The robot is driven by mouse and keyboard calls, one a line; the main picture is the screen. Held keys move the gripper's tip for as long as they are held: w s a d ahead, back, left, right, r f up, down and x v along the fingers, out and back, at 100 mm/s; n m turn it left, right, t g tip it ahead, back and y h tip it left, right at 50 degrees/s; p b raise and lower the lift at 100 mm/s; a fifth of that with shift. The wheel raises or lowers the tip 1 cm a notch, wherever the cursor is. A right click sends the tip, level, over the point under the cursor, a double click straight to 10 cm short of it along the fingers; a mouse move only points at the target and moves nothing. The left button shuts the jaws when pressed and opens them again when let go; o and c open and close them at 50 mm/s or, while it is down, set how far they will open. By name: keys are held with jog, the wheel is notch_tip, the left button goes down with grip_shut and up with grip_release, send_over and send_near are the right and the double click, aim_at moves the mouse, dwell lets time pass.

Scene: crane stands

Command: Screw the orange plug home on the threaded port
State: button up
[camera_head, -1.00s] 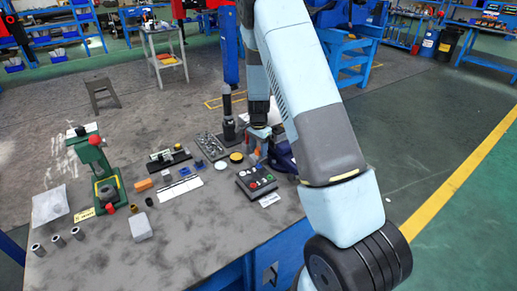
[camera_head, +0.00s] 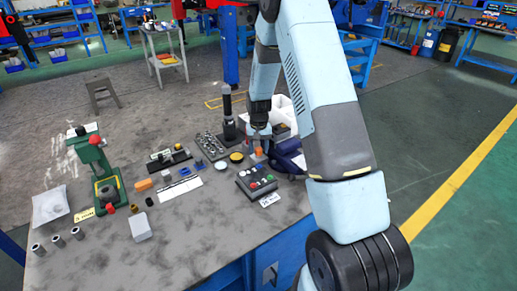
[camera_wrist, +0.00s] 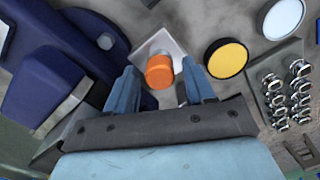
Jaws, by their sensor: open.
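The orange plug (camera_wrist: 159,71) stands between the spread fingers of my gripper (camera_wrist: 160,92) in the wrist view. A grey-white block or plate (camera_wrist: 157,45) shows around and behind the plug; the threaded port itself cannot be made out. In the head view the orange plug (camera_head: 259,151) is a small spot at the back right of the bench, just below my gripper (camera_head: 257,140). The fingers are open, one on each side of the plug, and I cannot tell whether either touches it.
A dark blue device (camera_wrist: 65,60) stands close on the left in the wrist view. A yellow disc (camera_wrist: 226,57) and a rack of metal fittings (camera_wrist: 282,92) lie to the right. A button box (camera_head: 256,182) and a green press (camera_head: 105,178) stand on the bench.

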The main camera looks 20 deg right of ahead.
jog(key=n, duration=0.7)
dwell(0.5)
grip_shut()
jog(key=m, duration=0.5)
dwell(0.3)
jog(key=shift+m, duration=1)
jog(key=shift+c, duration=1.8)
grip_release()
jog(key=shift+m, duration=0.3)
jog(key=o, duration=0.5)
